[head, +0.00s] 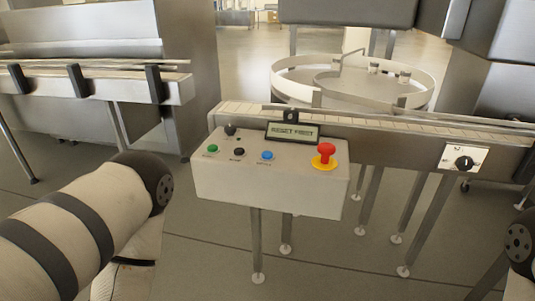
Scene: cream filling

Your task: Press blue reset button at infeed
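The blue button (267,155) sits on the sloped top of a beige control box (270,184) in the middle of the head view. To its left are a black button (239,152) and a green button (212,149). To its right is a red emergency-stop knob (326,151) on a yellow base. A small display (293,132) behind the buttons appears to read "RESET FIRST". My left arm reaches in from the lower left, ending short of the box in this view, and its gripper is not visible. Only a bit of my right arm shows at the right edge; its gripper is out of view.
A conveyor (400,139) runs behind the box, with a round turntable (350,78) beyond it. A black rotary knob (464,163) is on a white plate at the right. Another conveyor (95,90) stands at the left. Open floor (205,262) lies in front of the box.

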